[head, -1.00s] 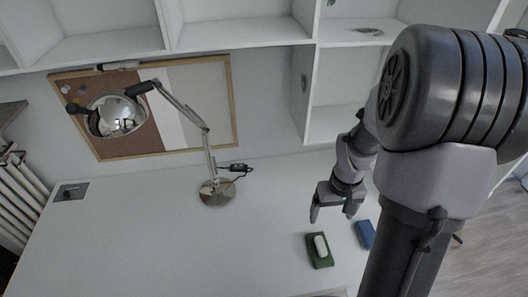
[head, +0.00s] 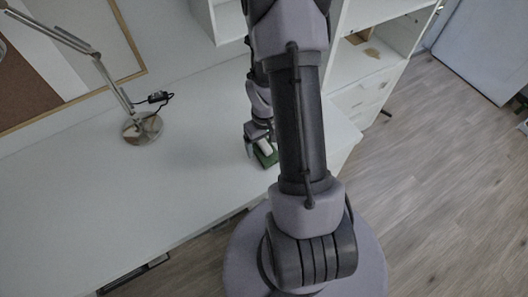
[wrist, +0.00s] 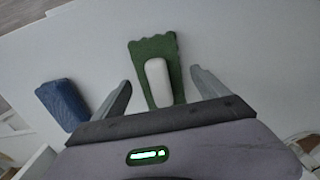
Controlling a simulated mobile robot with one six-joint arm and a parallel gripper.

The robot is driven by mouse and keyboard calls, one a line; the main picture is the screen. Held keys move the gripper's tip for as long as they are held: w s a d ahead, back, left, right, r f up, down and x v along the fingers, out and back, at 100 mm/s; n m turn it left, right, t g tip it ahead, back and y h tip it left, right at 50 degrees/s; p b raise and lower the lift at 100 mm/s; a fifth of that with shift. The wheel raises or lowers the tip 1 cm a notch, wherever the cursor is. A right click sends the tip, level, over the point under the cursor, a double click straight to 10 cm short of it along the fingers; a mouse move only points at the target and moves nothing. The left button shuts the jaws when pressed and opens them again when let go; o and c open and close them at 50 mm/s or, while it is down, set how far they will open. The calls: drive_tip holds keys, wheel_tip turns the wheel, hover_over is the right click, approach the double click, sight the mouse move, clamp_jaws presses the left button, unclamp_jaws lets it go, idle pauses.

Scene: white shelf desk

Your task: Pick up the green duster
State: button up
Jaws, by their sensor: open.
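The green duster (wrist: 143,52) lies on the white desk, with a white oblong grip on its top. In the wrist view it sits ahead of and between the two open fingers of my gripper (wrist: 160,92), with nothing held. In the head view my gripper (head: 257,148) is low over the desk at the duster (head: 267,160), which is partly hidden by my arm. I cannot tell whether the fingers touch it.
A blue duster-like block (wrist: 63,104) lies to the left of the green one in the wrist view. A desk lamp (head: 141,127) stands on the desk at the left. White shelves (head: 375,50) rise behind.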

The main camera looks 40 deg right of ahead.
drive_tip(key=c, duration=1.5)
